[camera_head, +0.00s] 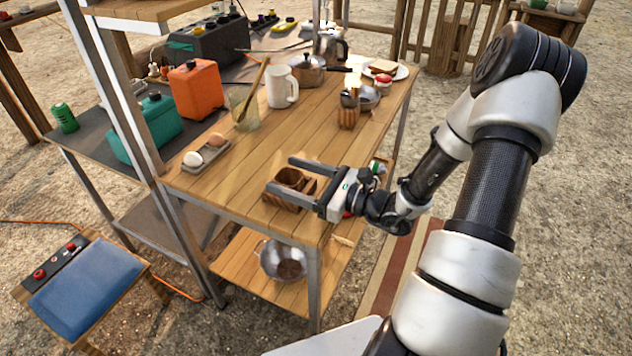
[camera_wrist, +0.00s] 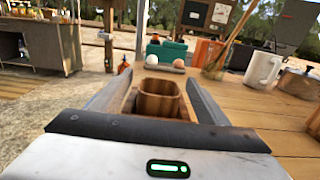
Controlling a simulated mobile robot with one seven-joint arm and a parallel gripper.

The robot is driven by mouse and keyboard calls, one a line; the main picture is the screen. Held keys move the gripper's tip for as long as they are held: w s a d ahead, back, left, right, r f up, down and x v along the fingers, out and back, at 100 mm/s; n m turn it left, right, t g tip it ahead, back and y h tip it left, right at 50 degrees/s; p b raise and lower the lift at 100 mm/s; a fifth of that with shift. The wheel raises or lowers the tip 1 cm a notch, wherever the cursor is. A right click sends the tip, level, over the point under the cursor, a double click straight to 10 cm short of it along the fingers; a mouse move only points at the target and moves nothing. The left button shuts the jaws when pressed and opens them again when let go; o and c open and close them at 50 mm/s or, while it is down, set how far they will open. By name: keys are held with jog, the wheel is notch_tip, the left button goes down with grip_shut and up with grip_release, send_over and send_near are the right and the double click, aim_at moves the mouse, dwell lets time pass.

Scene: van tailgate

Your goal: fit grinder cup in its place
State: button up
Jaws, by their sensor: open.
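I see a gap beside the finger on the right.
An egg tray (camera_head: 207,153) with two eggs lies left of the gripper.

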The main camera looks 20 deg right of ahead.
jog(key=p+v, duration=0.2)
jog(key=v, duration=1.5)
jog(key=shift+a+r, duration=0.1)
